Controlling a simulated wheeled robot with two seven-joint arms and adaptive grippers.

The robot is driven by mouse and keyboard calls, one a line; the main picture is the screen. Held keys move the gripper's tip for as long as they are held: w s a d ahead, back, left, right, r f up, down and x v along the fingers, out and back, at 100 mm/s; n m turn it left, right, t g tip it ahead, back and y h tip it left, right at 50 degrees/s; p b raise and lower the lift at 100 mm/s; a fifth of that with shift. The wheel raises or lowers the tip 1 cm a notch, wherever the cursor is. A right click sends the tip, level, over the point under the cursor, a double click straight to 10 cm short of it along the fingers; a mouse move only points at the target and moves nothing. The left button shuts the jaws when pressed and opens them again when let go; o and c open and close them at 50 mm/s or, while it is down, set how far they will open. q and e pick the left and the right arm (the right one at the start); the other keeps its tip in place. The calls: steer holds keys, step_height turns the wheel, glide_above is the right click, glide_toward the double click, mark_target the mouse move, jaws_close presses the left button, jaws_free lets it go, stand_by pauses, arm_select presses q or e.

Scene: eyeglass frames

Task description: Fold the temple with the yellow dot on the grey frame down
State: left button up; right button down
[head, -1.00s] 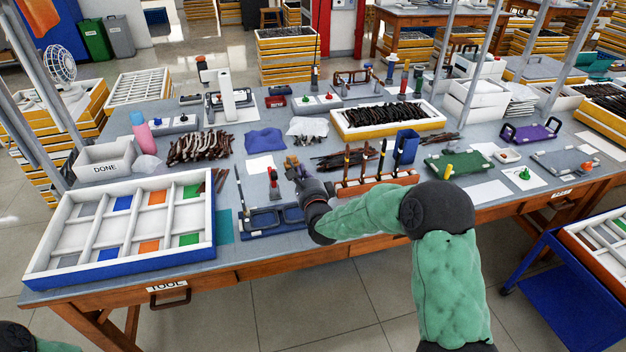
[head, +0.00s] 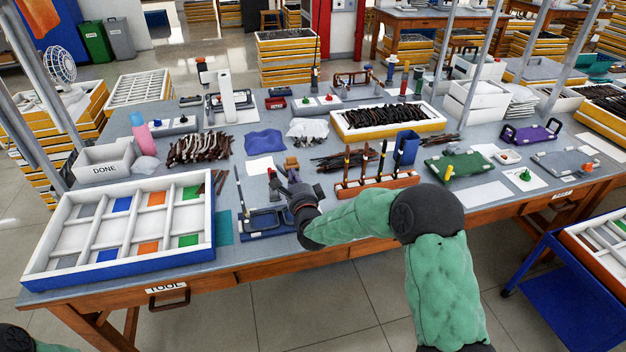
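A dark eyeglass frame (head: 262,221) rests on a blue tray (head: 248,236) at the front middle of the table. Its colour is hard to tell from grey at this size, and I cannot make out a yellow dot or which temple carries it. My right gripper (head: 280,188) points away from me just behind the frame's right part. Its fingers are small and dark here, so I cannot tell whether they are apart, or whether they touch a temple. My wrist hides the tray's right end. My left gripper is out of view; only a bit of my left arm shows at the bottom left corner.
A sectioned white tray (head: 70,242) with coloured cells stands left of the blue tray. A rack of upright tools (head: 375,186) stands close to the right of my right wrist. A brown block (head: 291,163) and a white sheet (head: 262,165) lie behind the gripper.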

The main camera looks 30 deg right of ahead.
steer(key=shift+a+f, duration=0.1)
steer(key=shift+a, duration=0.1)
stand_by(0.3)
steer(key=shift+w+a+f+n, duration=0.15)
steer(key=shift+a+f+n, duration=0.1)
steer(key=shift+a+n, duration=0.3)
steer(key=shift+w+a+f+n, duration=0.1)
steer(key=shift+a+f+n, duration=0.15)
steer(key=shift+a+n, duration=0.25)
steer(key=shift+d, duration=0.1)
steer(key=shift+w+a+f+n, duration=0.25)
steer(key=shift+a+f+n, duration=0.4)
steer(key=shift+a+n, duration=0.3)
